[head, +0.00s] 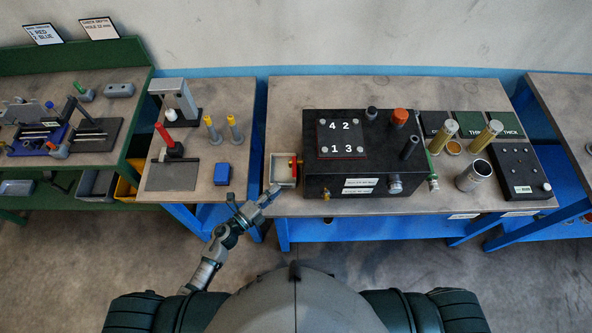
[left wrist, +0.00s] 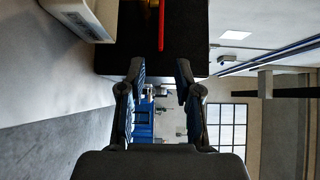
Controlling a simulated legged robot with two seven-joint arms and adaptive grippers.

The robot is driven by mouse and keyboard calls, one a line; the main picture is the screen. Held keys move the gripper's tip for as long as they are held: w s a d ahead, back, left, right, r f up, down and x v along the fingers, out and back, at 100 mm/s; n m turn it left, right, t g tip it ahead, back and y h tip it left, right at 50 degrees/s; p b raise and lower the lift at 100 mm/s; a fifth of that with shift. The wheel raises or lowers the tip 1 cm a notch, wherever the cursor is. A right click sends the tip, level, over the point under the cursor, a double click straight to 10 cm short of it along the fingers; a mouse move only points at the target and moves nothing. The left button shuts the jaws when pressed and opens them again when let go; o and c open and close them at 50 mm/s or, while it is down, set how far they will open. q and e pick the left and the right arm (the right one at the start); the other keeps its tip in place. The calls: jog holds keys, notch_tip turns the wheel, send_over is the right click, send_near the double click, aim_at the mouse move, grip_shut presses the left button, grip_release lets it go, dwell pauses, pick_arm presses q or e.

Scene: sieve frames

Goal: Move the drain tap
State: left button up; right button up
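A red handle with a yellow part (head: 294,168) sits on the left side of the black box (head: 350,158); it looks like the drain tap. In the left wrist view the red handle (left wrist: 161,26) shows as a thin upright bar at the top, beyond the fingertips, against the box's dark side (left wrist: 190,35). My left gripper (head: 271,193) is in front of and to the left of the handle, near the table's front edge. In the left wrist view its fingers (left wrist: 161,78) are apart with nothing between them. My right gripper is out of view.
A small cream tray (head: 281,182) stands left of the handle, close to my left gripper; its wall (left wrist: 78,16) fills the upper left of the left wrist view. A small brass fitting (head: 326,194) is low on the box's front. A gap separates this table from the left one.

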aim_at(294, 171)
pick_arm(q)
jog(key=x, duration=0.9)
jog(key=shift+w+f+p, duration=0.1)
jog(key=shift+w+p, duration=0.2)
jog(key=shift+w, duration=0.05)
jog(key=shift+w+d, duration=0.2)
jog(key=shift+d, duration=0.35)
jog(key=shift+a, duration=0.15)
jog(key=shift+c, duration=0.5)
jog(key=shift+a, duration=0.15)
grip_shut()
